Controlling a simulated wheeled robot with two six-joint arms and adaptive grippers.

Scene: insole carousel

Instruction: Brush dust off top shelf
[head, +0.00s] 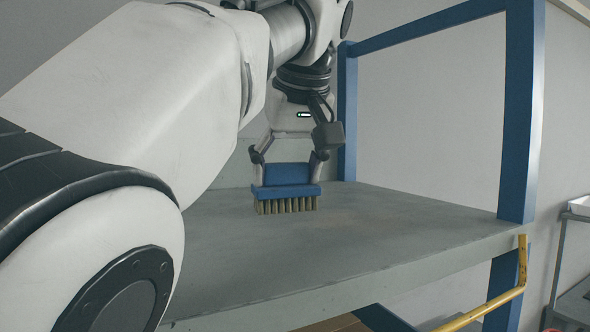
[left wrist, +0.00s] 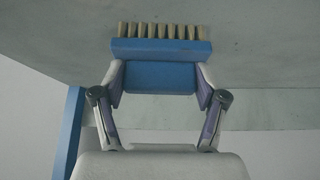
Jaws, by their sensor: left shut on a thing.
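A blue brush (head: 287,182) with pale bristles is in my left gripper (head: 289,160), which is shut on its blue block from both sides. The bristles point down at the grey top shelf (head: 370,225), and their tips look to be at or very near its surface. In the left wrist view the brush (left wrist: 160,76) sits between the two fingers of the gripper (left wrist: 160,85), bristles against the shelf (left wrist: 250,40). A faint brownish patch shows on the shelf right of the brush. My right gripper is not in view.
A blue post (head: 518,110) stands at the shelf's right corner, and another blue post (head: 347,110) stands behind the brush. A yellow rail (head: 490,305) is at the front right. The shelf right of the brush is clear.

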